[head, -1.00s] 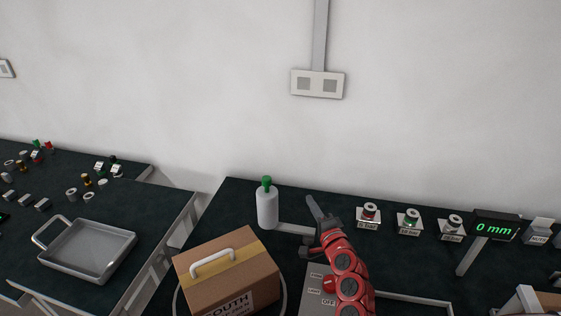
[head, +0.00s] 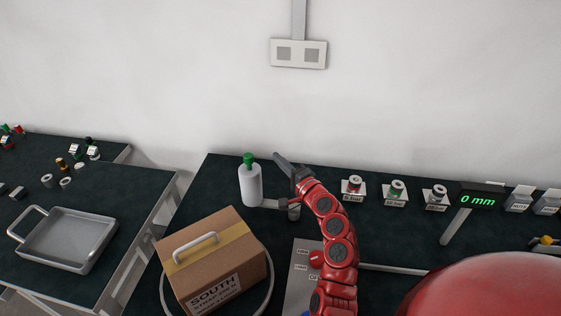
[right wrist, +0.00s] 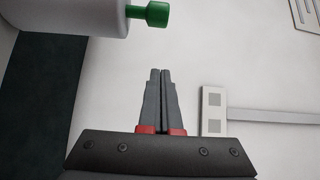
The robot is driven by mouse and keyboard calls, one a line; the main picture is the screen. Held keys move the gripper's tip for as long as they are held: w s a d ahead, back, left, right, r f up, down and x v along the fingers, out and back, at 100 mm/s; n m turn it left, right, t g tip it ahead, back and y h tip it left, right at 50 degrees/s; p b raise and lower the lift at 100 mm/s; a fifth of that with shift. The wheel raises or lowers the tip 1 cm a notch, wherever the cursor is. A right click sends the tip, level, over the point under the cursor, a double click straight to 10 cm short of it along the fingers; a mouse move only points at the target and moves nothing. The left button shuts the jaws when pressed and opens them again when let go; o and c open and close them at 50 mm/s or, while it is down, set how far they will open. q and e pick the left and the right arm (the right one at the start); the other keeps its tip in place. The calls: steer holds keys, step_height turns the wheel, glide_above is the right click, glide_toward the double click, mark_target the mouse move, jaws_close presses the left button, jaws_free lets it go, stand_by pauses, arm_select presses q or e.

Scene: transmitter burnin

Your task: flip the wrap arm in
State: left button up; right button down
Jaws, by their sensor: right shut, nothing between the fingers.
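The wrap arm is a grey bar (head: 273,204) that runs from a short post to an upright white roll (head: 250,186) with a green knob (head: 248,159). The roll stands behind the carton (head: 212,262). My right gripper (head: 278,156) is shut and empty, its fingers pointing up and left, just right of the roll and apart from it. In the right wrist view the shut fingers (right wrist: 160,72) are bare, and the roll (right wrist: 70,15) with its green knob (right wrist: 150,14) lies at the top left. My left gripper is not in view.
A grey control panel (head: 299,268) lies under my right arm. A metal tray (head: 70,240) sits on the left table. A wall socket (head: 299,54) is above.

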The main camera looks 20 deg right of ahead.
mark_target(260, 168)
steer(key=shift+w+a+p, duration=1.75)
steer(key=shift+w+a, duration=0.45)
steer(key=shift+a, duration=0.05)
steer(key=shift+f, duration=0.1)
